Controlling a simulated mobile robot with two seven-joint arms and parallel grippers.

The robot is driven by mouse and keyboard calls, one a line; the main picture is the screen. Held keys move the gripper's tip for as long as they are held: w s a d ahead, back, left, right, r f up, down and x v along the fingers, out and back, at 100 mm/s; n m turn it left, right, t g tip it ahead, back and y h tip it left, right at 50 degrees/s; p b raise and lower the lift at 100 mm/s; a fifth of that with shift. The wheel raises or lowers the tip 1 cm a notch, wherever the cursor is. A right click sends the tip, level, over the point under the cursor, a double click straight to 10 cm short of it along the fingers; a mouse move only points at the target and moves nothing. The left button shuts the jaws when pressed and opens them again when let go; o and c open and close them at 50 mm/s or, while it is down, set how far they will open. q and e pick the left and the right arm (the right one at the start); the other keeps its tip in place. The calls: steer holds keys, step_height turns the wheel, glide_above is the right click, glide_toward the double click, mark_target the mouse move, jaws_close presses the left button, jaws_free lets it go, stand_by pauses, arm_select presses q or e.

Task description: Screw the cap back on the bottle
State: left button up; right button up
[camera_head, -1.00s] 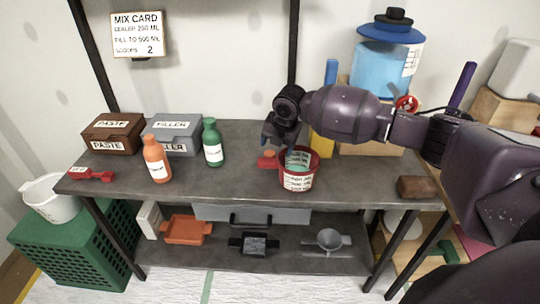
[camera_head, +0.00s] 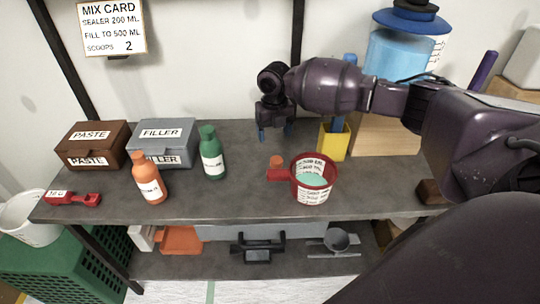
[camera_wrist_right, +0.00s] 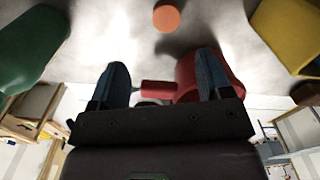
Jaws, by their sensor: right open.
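A small orange cap (camera_head: 276,160) shows beside the red tub's handle on the bench; in the wrist view it is an orange disc (camera_wrist_right: 166,17) beyond the fingertips. My right gripper (camera_head: 275,131) is open and empty, fingers down, behind the cap and tub in the head view. Its two blue fingers also show apart in the wrist view (camera_wrist_right: 162,65). An orange bottle (camera_head: 150,183) with a white label stands upright at the left. A green bottle (camera_head: 212,155) stands upright right of it. Whether either bottle has a cap on is too small to tell. My left gripper is out of view.
The red tub (camera_head: 313,184) with green contents stands close in front of the gripper. A yellow holder (camera_head: 334,142) is to its right.

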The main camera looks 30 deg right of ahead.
glide_above(277, 161)
steer(key=f, duration=0.4)
steer(key=shift+w+a+f, duration=0.25)
steer(key=shift+a+f, duration=0.05)
steer(key=shift+f+b, duration=0.3)
steer(key=shift+f, duration=0.1)
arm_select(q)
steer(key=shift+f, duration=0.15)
arm_select(e)
steer(key=shift+d+f, duration=0.1)
steer(key=shift+f, duration=0.3)
steer(key=f, duration=0.4)
steer(key=shift+s+d+f, duration=0.25)
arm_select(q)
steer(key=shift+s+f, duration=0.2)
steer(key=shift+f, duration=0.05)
